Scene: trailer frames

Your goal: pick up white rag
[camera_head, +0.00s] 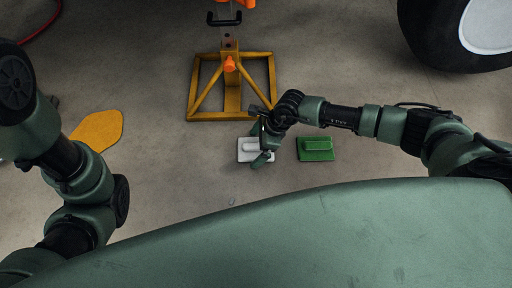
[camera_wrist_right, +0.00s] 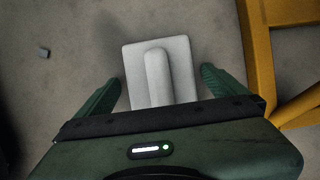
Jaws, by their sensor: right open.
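The white rag (camera_head: 244,156) lies on the concrete floor as a flat square with a raised ridge along its middle. It also shows in the right wrist view (camera_wrist_right: 181,62), with the ridge running between my fingers. My right gripper (camera_head: 262,158) is over the right part of the rag in the head view. In the wrist view my right gripper (camera_wrist_right: 160,90) is open, one finger on each side of the rag, and nothing is held. The lower part of the rag is hidden behind the gripper body. My left arm shows at the left, but its gripper is not visible.
A green block-like pad (camera_head: 316,149) lies just right of the rag. A yellow stand (camera_head: 232,114) is close behind, and its frame shows at the right of the wrist view (camera_wrist_right: 258,60). A yellow flat piece (camera_head: 98,129) lies left. A wheel (camera_head: 455,35) is at the upper right.

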